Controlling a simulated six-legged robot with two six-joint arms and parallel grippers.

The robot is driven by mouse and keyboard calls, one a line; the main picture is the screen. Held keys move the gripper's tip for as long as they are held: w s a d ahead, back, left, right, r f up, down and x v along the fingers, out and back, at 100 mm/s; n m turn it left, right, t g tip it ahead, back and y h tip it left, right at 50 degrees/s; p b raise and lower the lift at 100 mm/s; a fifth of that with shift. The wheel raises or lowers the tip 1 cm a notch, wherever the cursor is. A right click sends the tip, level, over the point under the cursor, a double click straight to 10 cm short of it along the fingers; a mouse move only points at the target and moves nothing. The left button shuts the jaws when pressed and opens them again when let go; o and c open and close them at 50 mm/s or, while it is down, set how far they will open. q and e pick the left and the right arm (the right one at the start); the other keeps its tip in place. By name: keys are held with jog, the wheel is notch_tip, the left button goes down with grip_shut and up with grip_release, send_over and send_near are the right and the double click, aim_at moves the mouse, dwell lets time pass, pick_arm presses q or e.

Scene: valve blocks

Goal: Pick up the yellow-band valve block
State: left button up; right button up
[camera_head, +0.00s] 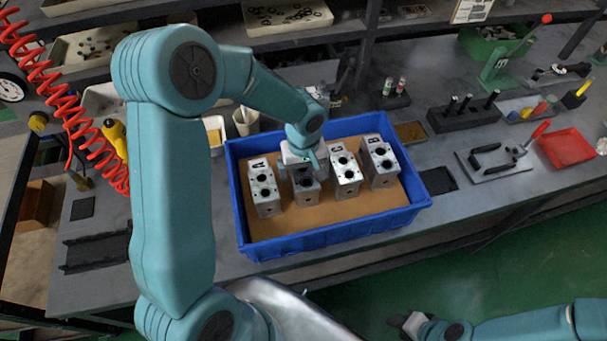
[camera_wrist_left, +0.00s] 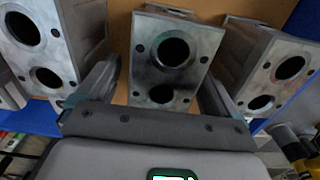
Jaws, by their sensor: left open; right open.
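Several grey metal valve blocks stand in a row in a blue bin: one labelled A (camera_head: 264,192), a second block (camera_head: 306,190) under my left gripper, a third (camera_head: 345,176) and a fourth (camera_head: 381,166). I cannot make out a yellow band on any. My left gripper (camera_head: 302,160) is open over the second block. In the left wrist view, a block (camera_wrist_left: 172,55) with two dark round bores lies between the spread fingers, and a gap shows beside it. Neighbouring blocks stand at left (camera_wrist_left: 45,40) and right (camera_wrist_left: 275,65). My right gripper (camera_head: 408,323) is open and empty at the lower right.
The blue bin (camera_head: 340,228) has raised walls around the blocks and a brown floor. A red tray (camera_head: 567,148), a black tool holder (camera_head: 463,114) and a green press (camera_head: 500,70) stand to the right. A coiled red hose (camera_head: 70,95) hangs at left.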

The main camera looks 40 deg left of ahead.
pick_arm(q)
jog(key=shift+s+d+f, duration=0.1)
jog(key=shift+s+f, duration=0.2)
jog(key=shift+s, duration=0.05)
jog(key=shift+f, duration=0.15)
jog(key=shift+w+a+f, duration=0.25)
jog(key=shift+w, duration=0.2)
jog(key=shift+c, duration=0.3)
jog(key=shift+d, duration=0.1)
jog(key=c, duration=0.5)
jog(key=shift+s+r, duration=0.25)
jog(key=shift+s, duration=0.05)
jog(key=c, duration=1)
grip_shut()
jog(key=shift+w+f, duration=0.1)
jog(key=shift+w, duration=0.25)
jog(key=shift+s+r, duration=0.15)
jog(key=shift+r, duration=0.85)
notch_tip(320, 180, up, 18)
jog(key=b, duration=0.1)
pick_arm(e)
jog(key=shift+f, duration=0.65)
